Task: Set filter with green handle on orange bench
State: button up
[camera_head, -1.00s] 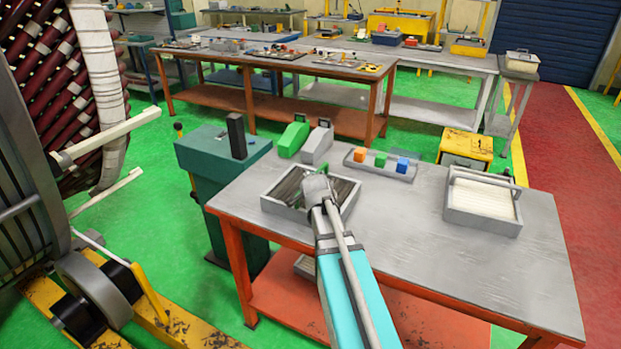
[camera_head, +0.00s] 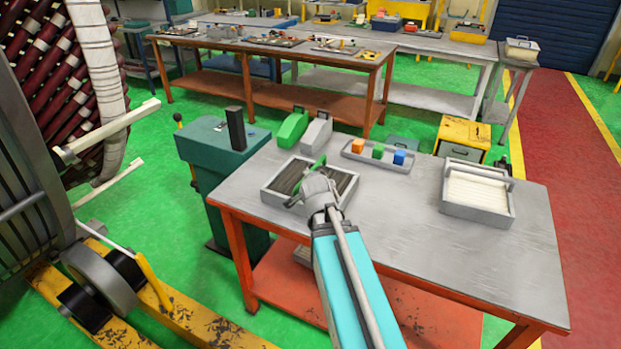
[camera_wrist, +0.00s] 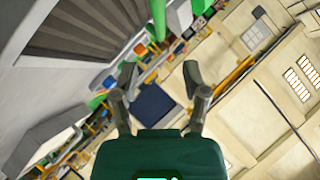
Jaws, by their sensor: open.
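The filter with the green handle is a grey-framed tray with dark slats (camera_head: 283,181), lying on the near bench (camera_head: 400,245), which has a grey top and orange legs. Its green handle (camera_head: 319,167) shows just behind my wrist in the head view. In the wrist view the handle (camera_wrist: 158,20) stands at the top, beyond my fingertips, with the dark slats (camera_wrist: 90,25) at upper left. My gripper (camera_wrist: 160,78) is open, with nothing between its fingers.
A second filter with pale slats (camera_head: 478,190) sits at the bench's right. A tray with orange, green and blue blocks (camera_head: 378,154) and green and grey blocks (camera_head: 293,129) stand behind. A longer bench (camera_head: 270,52) is farther back. The bench's front middle is clear.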

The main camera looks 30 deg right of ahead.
jog(key=shift+a+f, duration=0.1)
dwell(0.4)
jog(key=s+a+f+n+g+y, duration=0.2)
jog(key=s+a+f+n+g, duration=0.2)
jog(key=s+a+n, duration=0.3)
jog(key=s+a+f+n+g+y, duration=0.2)
jog(key=s+a+f+n+g, duration=0.3)
jog(key=a, duration=0.7)
jog(key=s+n+g, duration=0.2)
jog(key=s, duration=0.1)
jog(key=shift+s+f+n+y, duration=0.15)
jog(key=shift+f+n+y, duration=0.15)
jog(key=shift+y, duration=0.1)
jog(key=shift+s, duration=0.1)
